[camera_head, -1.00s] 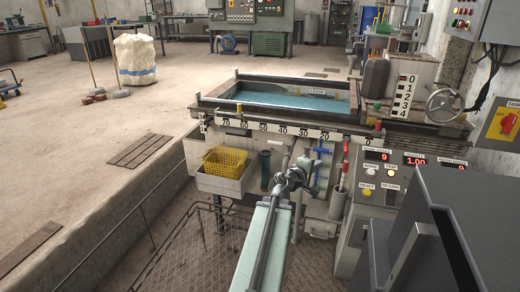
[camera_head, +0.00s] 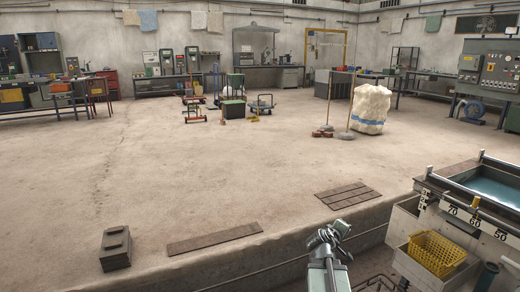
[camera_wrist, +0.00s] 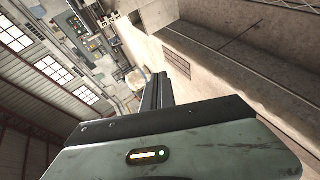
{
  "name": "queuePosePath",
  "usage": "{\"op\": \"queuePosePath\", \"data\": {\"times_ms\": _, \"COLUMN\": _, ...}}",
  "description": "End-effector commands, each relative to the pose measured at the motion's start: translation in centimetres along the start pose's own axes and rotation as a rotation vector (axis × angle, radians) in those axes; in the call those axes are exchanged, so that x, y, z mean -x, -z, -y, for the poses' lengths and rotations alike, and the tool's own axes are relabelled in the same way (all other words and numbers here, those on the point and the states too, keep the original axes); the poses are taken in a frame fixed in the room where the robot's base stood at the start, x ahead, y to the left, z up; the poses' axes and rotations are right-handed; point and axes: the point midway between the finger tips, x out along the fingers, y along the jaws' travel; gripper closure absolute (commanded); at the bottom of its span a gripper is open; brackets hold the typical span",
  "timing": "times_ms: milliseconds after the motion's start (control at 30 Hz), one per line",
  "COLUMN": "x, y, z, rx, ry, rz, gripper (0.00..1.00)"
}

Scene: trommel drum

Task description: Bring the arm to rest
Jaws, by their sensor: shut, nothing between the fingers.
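My gripper (camera_wrist: 158,90) shows in the wrist view as two dark fingers lying close together, shut and empty. They point out over the pale floor and touch nothing there. In the head view my pale green arm (camera_head: 328,272) rises from the bottom edge, right of the middle, to a grey jointed end. The fingertips cannot be made out in the head view. The arm's end stands in front of the concrete ledge, left of the tank machine, with a gap between them in the picture.
The tank machine (camera_head: 478,200) stands at the right, with a yellow basket (camera_head: 437,252) in a bin at its side. A dark block (camera_head: 115,249) and flat floor plates (camera_head: 214,239) lie near the ledge. A white sack (camera_head: 370,108) stands farther back. Much of the floor is clear.

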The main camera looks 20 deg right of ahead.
Motion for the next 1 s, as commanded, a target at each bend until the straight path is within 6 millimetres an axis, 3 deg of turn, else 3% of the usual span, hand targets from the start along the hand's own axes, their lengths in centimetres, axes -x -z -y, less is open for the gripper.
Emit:
{"op": "queuePosePath", "data": {"times_ms": 33, "x": 2.4, "y": 3.8, "z": 2.1, "rx": -0.012, "ry": 0.053, "rz": -0.038, "gripper": 1.0}}
{"op": "queuePosePath", "data": {"times_ms": 100, "x": 5.5, "y": 7.9, "z": 5.6, "rx": -0.036, "ry": 0.138, "rz": -0.071, "gripper": 1.0}}
{"op": "queuePosePath", "data": {"times_ms": 200, "x": 10.6, "y": 12.7, "z": 11.0, "rx": -0.067, "ry": 0.277, "rz": -0.098, "gripper": 1.0}}
{"op": "queuePosePath", "data": {"times_ms": 300, "x": 16.2, "y": 15.9, "z": 16.3, "rx": -0.09, "ry": 0.427, "rz": -0.098, "gripper": 1.0}}
{"op": "queuePosePath", "data": {"times_ms": 433, "x": 22.8, "y": 17.7, "z": 22.3, "rx": -0.107, "ry": 0.616, "rz": -0.056, "gripper": 1.0}}
{"op": "queuePosePath", "data": {"times_ms": 600, "x": 29.6, "y": 16.4, "z": 28.1, "rx": -0.135, "ry": 0.855, "rz": 0.087, "gripper": 1.0}}
{"op": "queuePosePath", "data": {"times_ms": 700, "x": 32.9, "y": 13.9, "z": 30.3, "rx": -0.168, "ry": 1.008, "rz": 0.244, "gripper": 1.0}}
{"op": "queuePosePath", "data": {"times_ms": 800, "x": 36.0, "y": 11.4, "z": 31.1, "rx": -0.184, "ry": 1.097, "rz": 0.414, "gripper": 1.0}}
{"op": "queuePosePath", "data": {"times_ms": 833, "x": 36.6, "y": 12.0, "z": 29.2, "rx": -0.184, "ry": 1.093, "rz": 0.402, "gripper": 1.0}}
{"op": "queuePosePath", "data": {"times_ms": 1000, "x": 38.5, "y": 13.2, "z": 24.8, "rx": -0.183, "ry": 1.09, "rz": 0.396, "gripper": 1.0}}
